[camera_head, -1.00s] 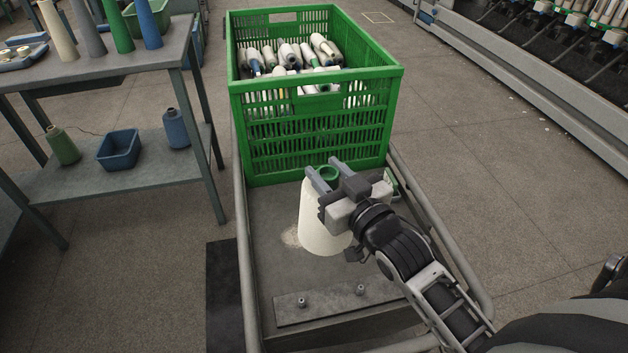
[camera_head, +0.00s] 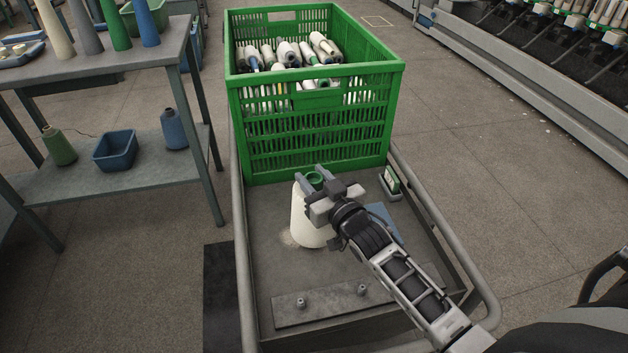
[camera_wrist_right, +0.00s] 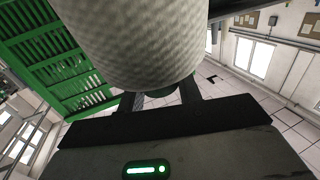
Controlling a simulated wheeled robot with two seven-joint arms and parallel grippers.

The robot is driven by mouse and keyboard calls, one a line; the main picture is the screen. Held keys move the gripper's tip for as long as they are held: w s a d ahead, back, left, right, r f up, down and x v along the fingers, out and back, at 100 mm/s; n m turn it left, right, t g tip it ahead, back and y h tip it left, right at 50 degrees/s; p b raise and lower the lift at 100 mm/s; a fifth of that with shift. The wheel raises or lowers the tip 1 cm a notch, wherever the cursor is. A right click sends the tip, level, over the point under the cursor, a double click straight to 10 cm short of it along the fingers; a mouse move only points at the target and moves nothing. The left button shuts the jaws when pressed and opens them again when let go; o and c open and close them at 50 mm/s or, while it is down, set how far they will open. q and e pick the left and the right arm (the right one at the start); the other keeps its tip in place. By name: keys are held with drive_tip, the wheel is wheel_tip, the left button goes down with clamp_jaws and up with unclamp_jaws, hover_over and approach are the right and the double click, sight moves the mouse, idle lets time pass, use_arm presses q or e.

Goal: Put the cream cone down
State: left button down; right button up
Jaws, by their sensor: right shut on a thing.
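The cream cone (camera_head: 307,226) is upright over the grey cart deck (camera_head: 265,270), just in front of the green crate. The green rim of its tube shows at the top. My right gripper (camera_head: 311,177) is shut on the cone near this green top. In the right wrist view, the cone (camera_wrist_right: 135,40) fills the upper middle, with the fingers at its narrow end. Its base is close to the deck, but I cannot tell whether it touches. My left gripper is not in view.
The green crate (camera_head: 310,150) full of cones stands at the cart's far end. A small green-faced device (camera_head: 391,182) and a flat blue thing (camera_head: 384,221) lie right of the cone. A plate with two pegs (camera_head: 333,302) is in front. A shelved table (camera_head: 115,70) stands left.

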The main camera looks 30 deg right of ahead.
idle(0.3)
drive_tip(key=o, duration=1.1)
drive_tip(key=shift+f, duration=0.1)
drive_tip(key=shift+s, duration=0.15)
drive_tip(key=s+p, duration=0.1)
drive_tip(key=s, duration=1)
drive_tip(key=s+a+f+g+y, duration=0.1)
drive_tip(key=s+a+g, duration=0.1)
drive_tip(key=s+a, duration=0.1)
drive_tip(key=s+a+f+g+y, duration=0.1)
drive_tip(key=s+a+g, duration=0.1)
drive_tip(key=s+a, duration=0.2)
drive_tip(key=s+a+f+n+g, duration=0.1)
drive_tip(key=s+a+g, duration=0.1)
drive_tip(key=s+a, duration=0.2)
drive_tip(key=shift+s+a+f+g+y, duration=0.1)
drive_tip(key=shift+a+f+g+y, duration=0.1)
drive_tip(key=shift+a, duration=0.2)
drive_tip(key=shift+s+a+f+g+y, duration=0.1)
drive_tip(key=shift+a+f+y, duration=0.1)
drive_tip(key=shift+a, duration=0.15)
drive_tip(key=shift+r, duration=0.1)
